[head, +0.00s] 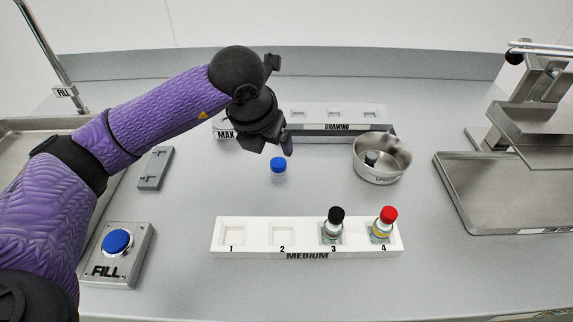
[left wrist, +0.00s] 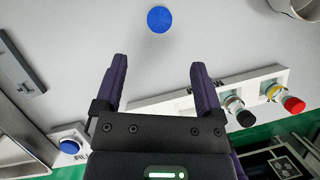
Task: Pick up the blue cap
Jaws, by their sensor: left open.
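The blue cap (head: 278,164) lies on the grey bench, between the white MEDIUM rack and the DRAINING rack. It also shows as a blue disc near the top of the left wrist view (left wrist: 159,19). My left gripper (head: 285,147) hangs above the bench, close to the cap in the head view. In the left wrist view its two fingers (left wrist: 157,75) are apart with nothing between them, and the cap lies beyond the fingertips. My right gripper is in neither view.
The MEDIUM rack (head: 256,250) holds a black-capped vial (head: 333,229) in slot 3 and a red-capped vial (head: 384,226) in slot 4. A metal cup (head: 383,171) holds a dark-topped item. The DRAINING rack (head: 365,129) stands behind. A FILL button (head: 117,242) is at left. Bench around the cap is clear.

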